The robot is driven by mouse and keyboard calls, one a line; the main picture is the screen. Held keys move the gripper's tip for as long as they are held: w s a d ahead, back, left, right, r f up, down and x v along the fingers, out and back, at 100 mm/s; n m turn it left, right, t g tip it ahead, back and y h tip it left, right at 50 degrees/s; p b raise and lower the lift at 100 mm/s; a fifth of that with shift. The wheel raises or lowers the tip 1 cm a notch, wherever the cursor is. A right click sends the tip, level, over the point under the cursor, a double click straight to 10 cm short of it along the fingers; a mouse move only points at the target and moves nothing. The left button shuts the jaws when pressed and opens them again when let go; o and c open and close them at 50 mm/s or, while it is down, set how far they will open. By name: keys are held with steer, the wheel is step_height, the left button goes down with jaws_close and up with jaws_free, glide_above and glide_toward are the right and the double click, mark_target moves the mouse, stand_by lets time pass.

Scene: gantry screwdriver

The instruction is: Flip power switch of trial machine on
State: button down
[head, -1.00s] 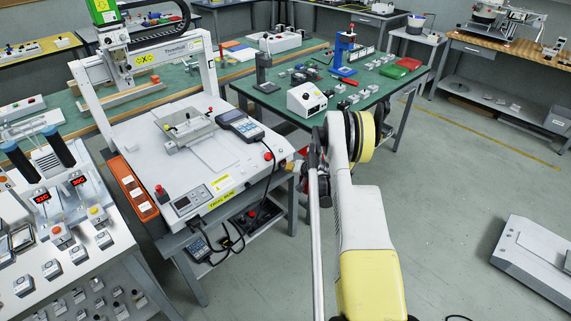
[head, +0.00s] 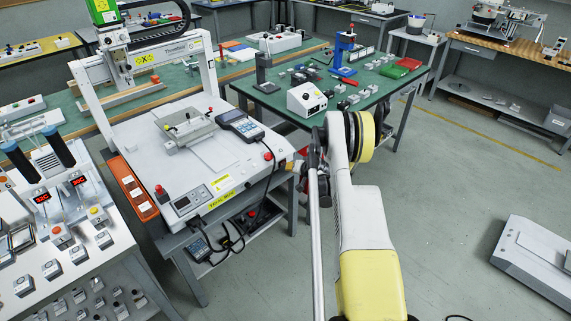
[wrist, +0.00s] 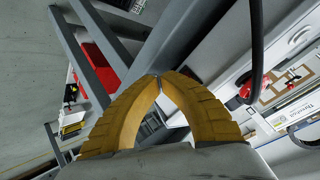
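The trial machine (head: 140,150) is the white gantry screwdriver unit on a bench at left, with a yellow label (head: 222,196) on its front edge. A small control panel with a display (head: 188,202) sits at its front left. My gripper is at the machine's front right corner, mostly hidden behind my arm in the head view. In the wrist view its yellow fingers (wrist: 160,79) meet at the tips, shut, with nothing visible between them. The machine shows tilted at right, with a red button (wrist: 246,89) beyond the fingers.
A black cable (wrist: 257,45) hangs close to the right finger in the wrist view. A handheld pendant (head: 240,125) lies on the machine's top. A green-topped table (head: 340,85) stands behind my arm. The floor (head: 450,200) at right is clear up to a grey platform (head: 537,258).

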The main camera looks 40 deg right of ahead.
steer(key=shift+w, duration=0.4)
steer(key=shift+w, duration=0.3)
stand_by(0.5)
steer(key=shift+s, duration=0.15)
steer(key=shift+s, duration=0.65)
steer(key=shift+s+a, duration=0.15)
steer(key=shift+s, duration=2.3)
